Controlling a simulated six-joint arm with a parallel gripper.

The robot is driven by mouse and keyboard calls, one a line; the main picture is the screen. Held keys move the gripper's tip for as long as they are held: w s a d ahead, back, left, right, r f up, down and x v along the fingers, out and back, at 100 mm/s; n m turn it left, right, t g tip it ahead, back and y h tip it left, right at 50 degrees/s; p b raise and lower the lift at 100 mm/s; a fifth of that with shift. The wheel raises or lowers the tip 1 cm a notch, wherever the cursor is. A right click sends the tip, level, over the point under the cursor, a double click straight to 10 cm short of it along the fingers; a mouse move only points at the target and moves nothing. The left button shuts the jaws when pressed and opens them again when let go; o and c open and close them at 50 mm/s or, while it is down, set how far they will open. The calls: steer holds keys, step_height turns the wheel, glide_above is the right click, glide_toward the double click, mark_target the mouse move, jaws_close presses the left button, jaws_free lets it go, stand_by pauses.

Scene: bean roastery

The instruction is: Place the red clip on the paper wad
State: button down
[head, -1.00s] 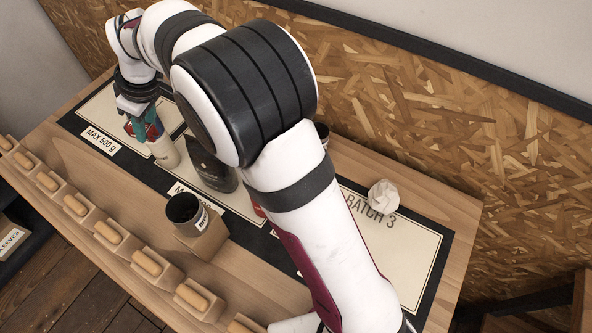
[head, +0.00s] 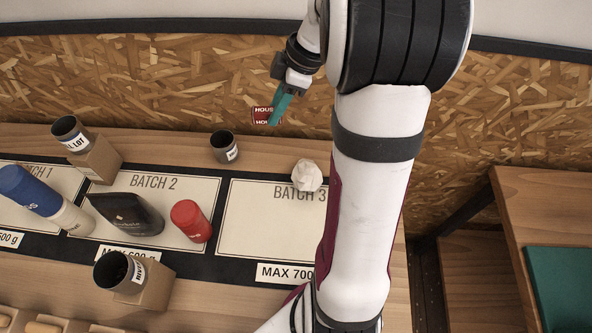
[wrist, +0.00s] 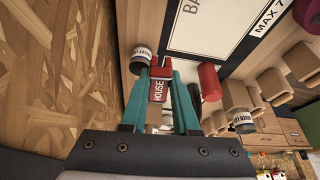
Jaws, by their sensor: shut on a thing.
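My gripper (head: 277,110) is raised above the back of the table, in front of the chipboard wall. Its teal fingers are shut on the red clip (head: 263,115), which carries the word HOUSE. In the wrist view the red clip (wrist: 159,86) sits between both fingertips. The paper wad (head: 307,175), white and crumpled, lies on the top edge of the Batch 3 card (head: 262,235). The clip is held up in the air, to the left of the wad in the head view and apart from it. I cannot make out the wad in the wrist view.
A dark cup (head: 224,147) stands left of the wad. Cups on wooden blocks stand at left. The Batch 3 card is mostly clear.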

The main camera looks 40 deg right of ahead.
steer(key=s+d+m, duration=0.1)
steer(key=s+d, duration=0.3)
steer(key=s, duration=0.6)
steer(key=s+d, duration=0.4)
steer(key=s, duration=0.5)
glide_above(310, 173)
steer(key=s, duration=0.1)
steer(key=f, duration=0.8)
steer(key=d+f, duration=0.1)
steer(key=f, duration=0.2)
steer(key=shift+f, duration=2.3)
steer(key=c, duration=0.7)
jaws_free()
steer(key=shift+f, duration=0.15)
steer(key=shift+o, duration=0.2)
